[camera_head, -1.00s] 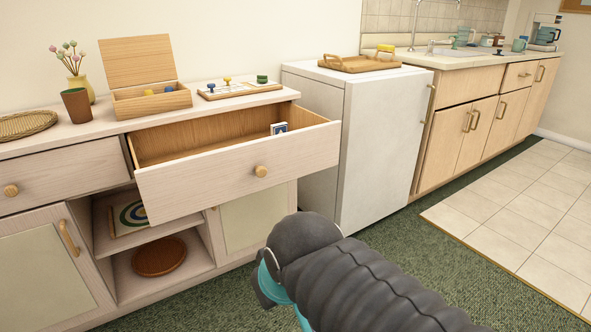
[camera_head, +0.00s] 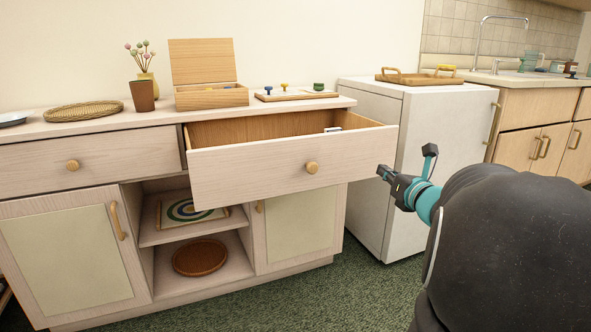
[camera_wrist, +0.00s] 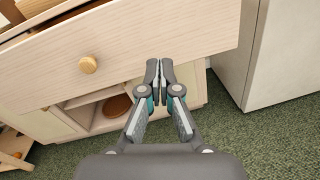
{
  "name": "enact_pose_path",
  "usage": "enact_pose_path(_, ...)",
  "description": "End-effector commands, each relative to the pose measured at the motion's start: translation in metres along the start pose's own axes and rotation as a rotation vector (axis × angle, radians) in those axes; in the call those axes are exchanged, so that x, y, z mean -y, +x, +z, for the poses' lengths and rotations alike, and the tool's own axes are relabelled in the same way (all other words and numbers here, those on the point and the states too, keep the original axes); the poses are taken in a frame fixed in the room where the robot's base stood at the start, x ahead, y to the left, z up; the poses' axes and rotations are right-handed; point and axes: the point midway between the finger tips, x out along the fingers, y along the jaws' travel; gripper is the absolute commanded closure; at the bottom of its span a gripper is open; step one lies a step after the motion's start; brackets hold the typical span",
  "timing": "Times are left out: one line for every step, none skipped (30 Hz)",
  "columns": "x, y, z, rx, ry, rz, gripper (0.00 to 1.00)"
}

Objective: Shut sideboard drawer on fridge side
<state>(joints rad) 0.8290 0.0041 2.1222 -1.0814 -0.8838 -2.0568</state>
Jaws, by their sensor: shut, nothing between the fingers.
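The sideboard drawer on the fridge side (camera_head: 250,172) is pulled well out, with a round wooden knob (camera_head: 312,167) on its pale front. A small card-like item (camera_head: 333,130) shows inside it. The fridge (camera_head: 440,150) stands to the right of the sideboard. My gripper (camera_head: 383,172) is just right of the drawer front in the head view, with nothing in it. In the wrist view the shut fingers (camera_wrist: 160,68) point toward the lower right part of the drawer front (camera_wrist: 150,45), and the knob (camera_wrist: 88,65) is to their left. I cannot tell whether they touch the front.
The left drawer (camera_head: 110,155) is shut. On the sideboard top are a woven tray (camera_head: 95,111), a brown cup (camera_head: 143,96), an open wooden box (camera_head: 211,97) and a peg board (camera_head: 297,95). A tray (camera_head: 420,79) sits on the fridge. Green carpet lies in front.

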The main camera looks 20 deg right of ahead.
Motion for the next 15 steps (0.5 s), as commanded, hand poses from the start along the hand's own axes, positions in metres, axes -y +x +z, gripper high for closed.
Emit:
enact_pose_path(0.01, -0.002, -0.009, 0.001, -0.069, 0.029, 1.0)
enact_pose_path(0.013, -0.002, -0.011, 0.003, -0.107, 0.047, 1.0)
enact_pose_path(0.015, -0.004, -0.013, 0.005, -0.15, 0.069, 1.0)
enact_pose_path(0.017, -0.004, -0.015, 0.007, -0.175, 0.081, 1.0)
enact_pose_path(0.018, -0.005, -0.016, 0.007, -0.196, 0.092, 1.0)
enact_pose_path(0.018, -0.005, -0.017, 0.01, -0.216, 0.103, 1.0)
enact_pose_path(0.019, -0.005, -0.017, 0.011, -0.227, 0.109, 1.0)
enact_pose_path(0.019, -0.004, -0.017, 0.012, -0.234, 0.113, 1.0)
enact_pose_path(0.018, -0.002, -0.017, 0.012, -0.24, 0.116, 1.0)
enact_pose_path(0.018, 0.001, -0.017, 0.012, -0.242, 0.118, 1.0)
enact_pose_path(0.017, 0.004, -0.017, 0.012, -0.242, 0.118, 1.0)
enact_pose_path(0.016, 0.009, -0.017, 0.012, -0.241, 0.119, 1.0)
enact_pose_path(0.015, 0.013, -0.017, 0.011, -0.241, 0.119, 1.0)
enact_pose_path(0.015, 0.018, -0.017, 0.011, -0.241, 0.12, 1.0)
enact_pose_path(0.014, 0.025, -0.017, 0.012, -0.24, 0.119, 1.0)
